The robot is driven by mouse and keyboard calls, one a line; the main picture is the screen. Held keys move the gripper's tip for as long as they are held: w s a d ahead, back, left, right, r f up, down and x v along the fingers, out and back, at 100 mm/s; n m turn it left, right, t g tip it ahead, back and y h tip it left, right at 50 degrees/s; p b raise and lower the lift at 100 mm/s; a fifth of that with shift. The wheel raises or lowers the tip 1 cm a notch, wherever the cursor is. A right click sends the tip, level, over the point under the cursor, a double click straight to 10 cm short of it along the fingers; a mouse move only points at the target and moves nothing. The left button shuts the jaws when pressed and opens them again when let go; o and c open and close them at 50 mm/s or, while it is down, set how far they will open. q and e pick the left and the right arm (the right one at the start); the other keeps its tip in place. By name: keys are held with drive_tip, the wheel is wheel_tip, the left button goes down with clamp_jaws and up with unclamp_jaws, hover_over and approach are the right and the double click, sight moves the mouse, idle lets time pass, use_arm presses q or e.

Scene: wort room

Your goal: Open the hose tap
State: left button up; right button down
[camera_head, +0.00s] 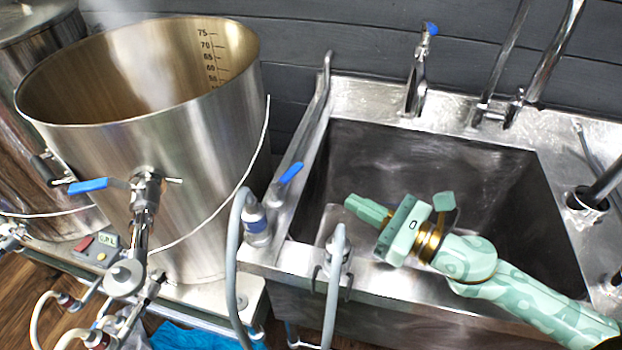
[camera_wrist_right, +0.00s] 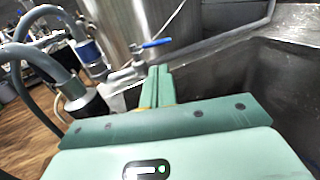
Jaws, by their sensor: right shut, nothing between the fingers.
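The hose tap has a blue lever (camera_head: 290,173) on a metal pipe along the sink's left rim, with a grey hose (camera_head: 233,250) joined below it. The lever slants up to the right in the head view. The lever also shows in the right wrist view (camera_wrist_right: 157,43), just beyond my fingertips. My right gripper (camera_head: 362,208) is shut and empty. It is over the sink's front left part, to the right of the lever and apart from it. Its closed fingers show in the right wrist view (camera_wrist_right: 157,82) and point towards the tap. My left gripper is out of view.
A steel sink (camera_head: 350,150) lies under my right arm. A second hose end (camera_head: 338,262) hangs at its front rim. A large kettle (camera_head: 190,200) with its own blue-handled valve (camera_head: 88,185) stands left. Other taps (camera_head: 417,85) stand at the back.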

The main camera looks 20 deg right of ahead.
sight(301, 169)
drive_tip(key=x, duration=1.1)
drive_tip(key=shift+f, duration=0.1)
drive_tip(key=w+n+g+y+b, duration=0.1)
drive_tip(key=y, duration=0.1)
drive_tip(key=w+n+g+y+b, duration=0.1)
drive_tip(key=n+g, duration=0.1)
drive_tip(key=shift+w+a+y, duration=0.25)
drive_tip(key=shift+w+y, duration=0.15)
drive_tip(key=shift+s, duration=0.1)
